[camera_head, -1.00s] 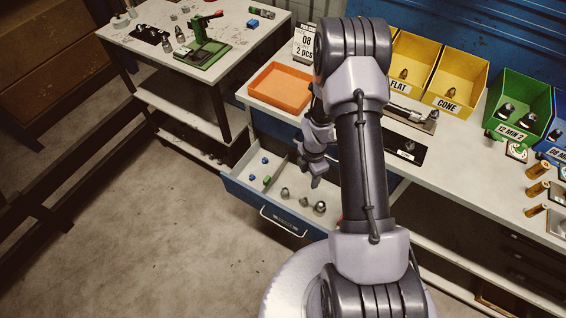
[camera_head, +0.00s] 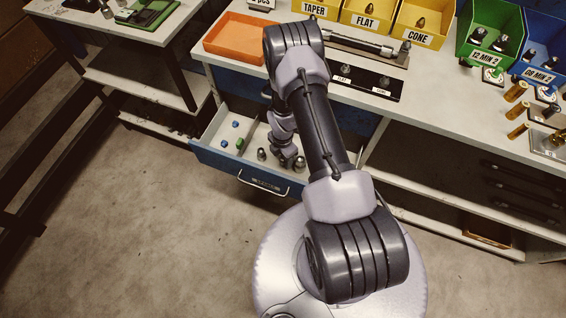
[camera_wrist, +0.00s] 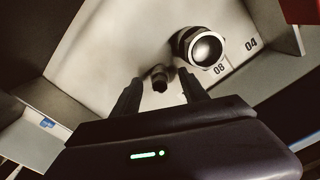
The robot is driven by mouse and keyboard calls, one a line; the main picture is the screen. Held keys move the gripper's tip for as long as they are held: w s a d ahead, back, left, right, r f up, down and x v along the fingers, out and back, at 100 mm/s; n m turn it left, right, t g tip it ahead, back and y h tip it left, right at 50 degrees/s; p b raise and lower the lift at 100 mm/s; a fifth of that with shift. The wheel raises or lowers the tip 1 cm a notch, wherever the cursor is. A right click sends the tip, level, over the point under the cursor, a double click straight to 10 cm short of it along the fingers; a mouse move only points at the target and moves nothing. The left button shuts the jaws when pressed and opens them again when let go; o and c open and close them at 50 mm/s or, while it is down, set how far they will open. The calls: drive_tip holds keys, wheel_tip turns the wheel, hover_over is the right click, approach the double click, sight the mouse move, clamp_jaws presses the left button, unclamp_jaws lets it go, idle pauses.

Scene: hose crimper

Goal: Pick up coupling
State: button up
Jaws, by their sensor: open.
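Metal couplings stand in the open blue drawer (camera_head: 222,163) in the head view; one coupling (camera_head: 262,154) is left of my gripper (camera_head: 287,161) and another (camera_head: 300,164) is just right of it. In the wrist view, my gripper (camera_wrist: 160,83) is open, with its two dark fingers pointing down at the drawer floor. A small dark coupling (camera_wrist: 160,74) shows in the gap between the fingertips, and I cannot tell whether they touch it. A larger coupling with a bright round top (camera_wrist: 203,48) stands just beyond the right finger, by the label 08.
The drawer's left compartment holds small blue and green parts (camera_head: 239,144) behind a divider. Drawer walls (camera_wrist: 40,120) stand close around my gripper. The worktop above holds an orange tray (camera_head: 232,60), yellow bins (camera_head: 367,33) and a green bin (camera_head: 484,58).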

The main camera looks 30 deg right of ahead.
drive_tip(key=shift+r, duration=0.15)
clamp_jaws()
